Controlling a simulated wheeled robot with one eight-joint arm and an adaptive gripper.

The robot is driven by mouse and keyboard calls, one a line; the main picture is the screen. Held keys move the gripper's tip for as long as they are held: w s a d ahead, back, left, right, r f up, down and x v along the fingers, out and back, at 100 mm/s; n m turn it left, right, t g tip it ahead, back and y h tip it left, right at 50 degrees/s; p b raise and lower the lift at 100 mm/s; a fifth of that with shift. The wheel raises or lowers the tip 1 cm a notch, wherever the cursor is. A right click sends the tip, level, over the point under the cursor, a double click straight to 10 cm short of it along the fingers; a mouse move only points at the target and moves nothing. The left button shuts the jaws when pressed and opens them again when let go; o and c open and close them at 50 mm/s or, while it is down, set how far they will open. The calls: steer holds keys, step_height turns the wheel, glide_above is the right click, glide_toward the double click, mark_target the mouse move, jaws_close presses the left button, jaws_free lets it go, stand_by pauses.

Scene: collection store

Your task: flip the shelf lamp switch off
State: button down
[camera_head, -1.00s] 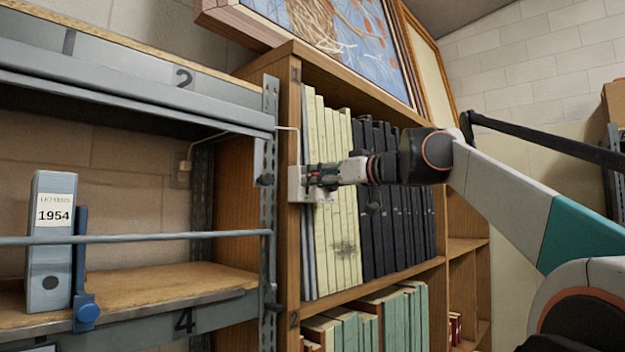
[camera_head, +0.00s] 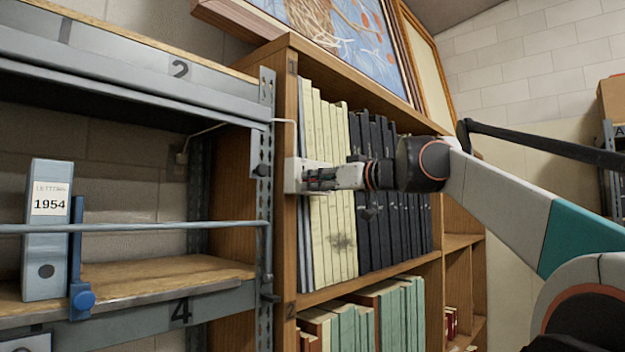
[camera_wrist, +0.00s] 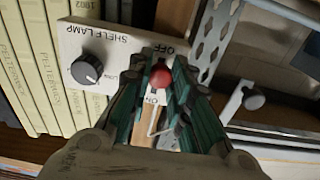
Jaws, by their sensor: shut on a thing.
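The shelf lamp switch is a red ball-tipped lever (camera_wrist: 160,77) on a white panel (camera_wrist: 105,48), marked SHELF LAMP, OFF and ON. In the wrist view the picture is turned over, with OFF above the ball and ON below it. My gripper (camera_wrist: 158,80) is shut on the red lever, one finger on each side. I cannot tell the lever's exact tilt. In the head view the panel (camera_head: 293,176) sits on the bookcase's front upright, and my gripper (camera_head: 322,180) reaches it from the right, hiding the lever.
A black knob (camera_wrist: 88,69) is on the same panel. Pale volumes (camera_head: 330,235) and dark volumes (camera_head: 395,235) stand close behind my gripper. A grey metal rack (camera_head: 265,190) stands just left, with a 1954 box file (camera_head: 48,250) on its shelf. Framed pictures (camera_head: 375,35) lean on top.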

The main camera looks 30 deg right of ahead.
steer(key=c, duration=1.4)
jaws_free()
steer(key=shift+c, duration=0.2)
step_height(320, 180, up, 10)
steer(key=shift+f, duration=0.1)
